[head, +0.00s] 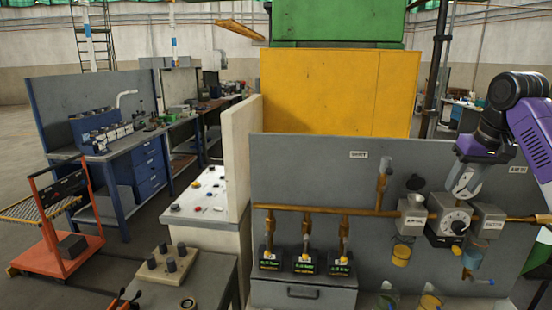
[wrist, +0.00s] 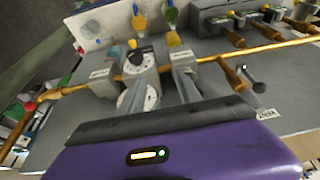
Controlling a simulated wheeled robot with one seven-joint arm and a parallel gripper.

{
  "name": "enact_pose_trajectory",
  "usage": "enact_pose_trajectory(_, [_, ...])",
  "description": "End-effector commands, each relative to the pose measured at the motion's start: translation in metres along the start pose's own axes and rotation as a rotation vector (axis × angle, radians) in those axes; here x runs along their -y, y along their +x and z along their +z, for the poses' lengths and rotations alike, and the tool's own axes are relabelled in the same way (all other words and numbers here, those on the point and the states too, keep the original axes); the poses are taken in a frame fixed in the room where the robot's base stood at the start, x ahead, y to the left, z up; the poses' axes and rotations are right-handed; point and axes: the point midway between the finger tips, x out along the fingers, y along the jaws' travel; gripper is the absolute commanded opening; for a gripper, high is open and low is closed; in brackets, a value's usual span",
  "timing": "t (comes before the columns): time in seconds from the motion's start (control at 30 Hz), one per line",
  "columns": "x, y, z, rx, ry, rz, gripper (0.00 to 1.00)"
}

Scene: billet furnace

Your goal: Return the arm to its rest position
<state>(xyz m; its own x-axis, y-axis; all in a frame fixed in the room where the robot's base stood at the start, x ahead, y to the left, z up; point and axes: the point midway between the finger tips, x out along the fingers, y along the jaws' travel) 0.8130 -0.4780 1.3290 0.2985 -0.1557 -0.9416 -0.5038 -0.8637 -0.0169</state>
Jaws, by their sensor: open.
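My purple and black arm (head: 535,130) reaches in from the right edge of the head view, bent at a black joint. My gripper (head: 465,183) points down in front of the grey panel, just above a round white dial with a black knob (head: 455,222). In the wrist view my gripper (wrist: 160,92) shows two grey fingers spread apart with nothing held between them. The dial (wrist: 138,60) lies beyond the fingertips there. I cannot tell whether a finger touches the dial or its housing.
A copper pipe (head: 385,211) with valves (head: 306,225) runs across the grey panel (head: 300,160). A yellow cabinet (head: 340,90) stands behind. A white control console (head: 205,200), a blue workbench (head: 130,160) and an orange cart (head: 70,240) are at left. Open floor lies between bench and console.

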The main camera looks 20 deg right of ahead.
Motion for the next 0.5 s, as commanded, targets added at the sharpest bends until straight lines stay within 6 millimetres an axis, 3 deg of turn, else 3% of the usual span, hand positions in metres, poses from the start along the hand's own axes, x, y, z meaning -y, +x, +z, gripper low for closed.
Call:
enact_pose_trajectory(0.27, [0.034, 0.045, 0.002, -0.041, -0.027, -0.057, 0.41])
enact_pose_trajectory(0.5, [0.088, 0.105, 0.012, -0.103, -0.057, -0.143, 0.41])
